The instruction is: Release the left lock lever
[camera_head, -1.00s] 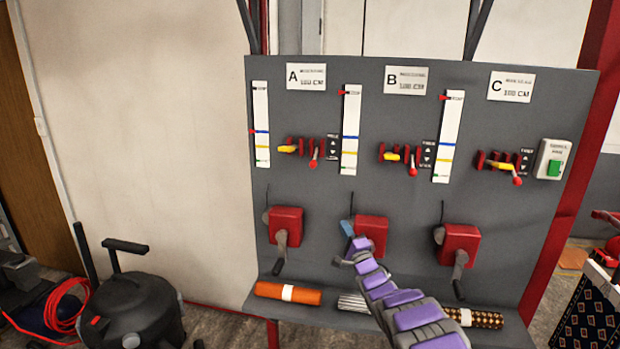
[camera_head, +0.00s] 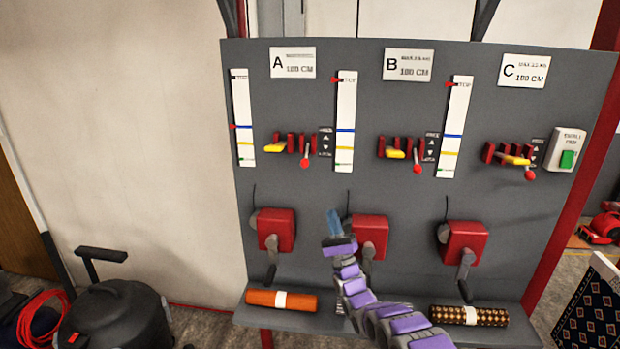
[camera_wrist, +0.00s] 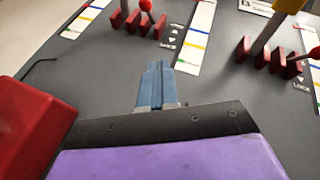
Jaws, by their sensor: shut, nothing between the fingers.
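The left lock lever (camera_head: 304,158), under sign A, is a short lever with a red ball knob hanging down. It sits at the right end of a row of red brackets, beside a yellow bar (camera_head: 276,149). Its red knob (camera_wrist: 146,5) shows at the top edge of the wrist view. My gripper (camera_head: 334,215) has blue fingers, shut and empty, pointing up. It is below and to the right of the lever, apart from it. In the wrist view my gripper (camera_wrist: 158,75) is in front of the grey panel.
Similar levers stand under B (camera_head: 417,166) and C (camera_head: 529,172). Red crank boxes stick out below, one left of my gripper (camera_head: 276,228) and one just right of it (camera_head: 371,236). Rolled rugs (camera_head: 282,300) lie on the lower ledge. The panel between gripper and levers is clear.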

